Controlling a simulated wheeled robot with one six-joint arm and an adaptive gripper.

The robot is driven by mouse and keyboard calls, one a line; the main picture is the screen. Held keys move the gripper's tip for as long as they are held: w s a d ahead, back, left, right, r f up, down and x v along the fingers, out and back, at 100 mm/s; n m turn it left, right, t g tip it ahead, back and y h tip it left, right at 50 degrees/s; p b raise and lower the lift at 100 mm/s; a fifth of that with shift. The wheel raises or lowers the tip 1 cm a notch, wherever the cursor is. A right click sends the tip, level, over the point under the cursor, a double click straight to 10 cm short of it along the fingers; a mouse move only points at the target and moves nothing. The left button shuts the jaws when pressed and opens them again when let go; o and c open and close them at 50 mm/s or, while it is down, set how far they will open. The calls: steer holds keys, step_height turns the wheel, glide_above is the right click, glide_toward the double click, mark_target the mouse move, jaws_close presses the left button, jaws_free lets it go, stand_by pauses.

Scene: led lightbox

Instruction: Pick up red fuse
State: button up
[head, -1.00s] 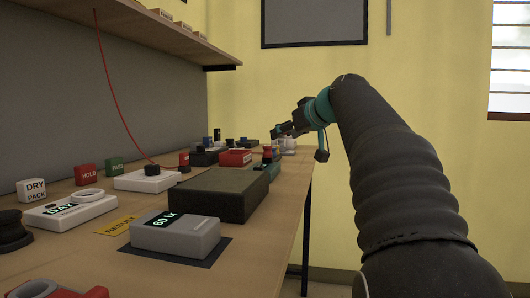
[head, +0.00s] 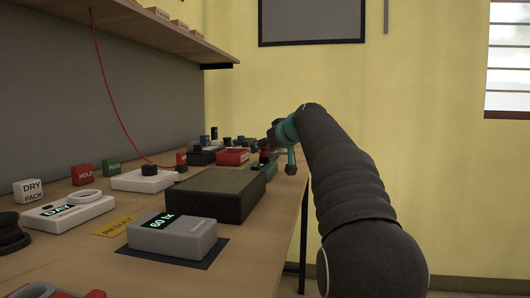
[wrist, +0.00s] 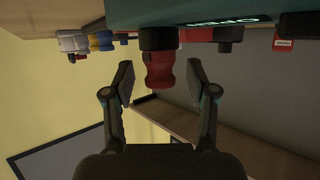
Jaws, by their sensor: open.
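In the wrist view, which appears upside down, a red cylindrical fuse (wrist: 159,74) with a dark collar hangs from the edge of a teal unit (wrist: 205,12). My gripper (wrist: 165,80) is open, with one finger on each side of the fuse and a visible gap to each. In the head view my gripper (head: 262,145) is at the far right part of the bench, over the teal unit (head: 270,168). There the fuse is small and mostly hidden by the gripper, so I cannot tell contact.
A dark box (head: 215,194) and a grey meter reading 60 lx (head: 172,236) stand nearer on the bench. A red box (head: 233,157) sits left of my gripper. Blue, yellow and white pieces (wrist: 90,41) show beside the fuse. Open space lies right of the bench edge.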

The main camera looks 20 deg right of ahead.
mark_target(269, 156)
steer(key=shift+w+f, duration=0.1)
steer(key=shift+w, duration=0.2)
jaws_close()
steer(key=shift+r, duration=0.65)
steer(key=r+p, duration=0.1)
steer(key=r, duration=0.1)
steer(key=d+r+p, duration=0.1)
steer(key=r, duration=0.1)
steer(key=shift+d, duration=0.15)
steer(key=d+r+p, duration=0.5)
steer(key=d, duration=0.5)
steer(key=shift+s+d+r+p, duration=0.15)
steer(key=shift+r+p, duration=0.15)
steer(key=shift+r, duration=0.1)
